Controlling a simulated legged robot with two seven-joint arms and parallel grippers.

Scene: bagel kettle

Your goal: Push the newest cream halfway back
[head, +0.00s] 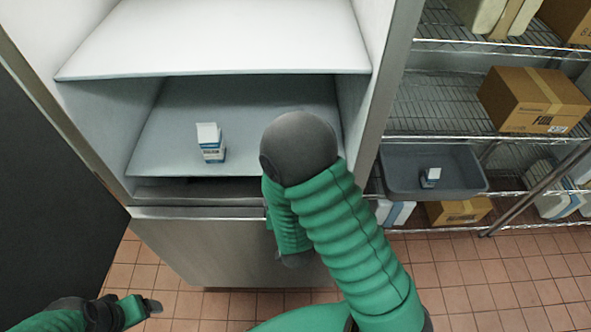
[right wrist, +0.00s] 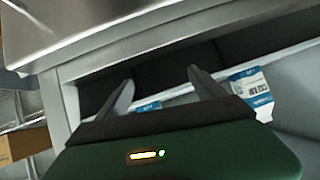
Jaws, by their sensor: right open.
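A white carton with a blue label (head: 210,142) stands upright near the front of the fridge's lower shelf (head: 265,120) in the head view. A similar small carton (head: 430,177) is in the grey bin on the rack. In the right wrist view, my right gripper (right wrist: 160,78) is open, its two dark fingers apart. A white-and-blue carton (right wrist: 252,88) shows just right of the right finger, and a blue-and-white patch (right wrist: 148,107) shows between the fingers. In the head view the right gripper is hidden by my green arm. My left gripper (head: 150,306) is low at the left, away from the cartons.
An upper white shelf (head: 215,40) lies above the cartons' shelf. The fridge's metal side post (head: 385,110) separates it from the wire rack, which holds a cardboard box (head: 535,102) and the grey bin (head: 400,183). The lower shelf is bare behind and right of the carton.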

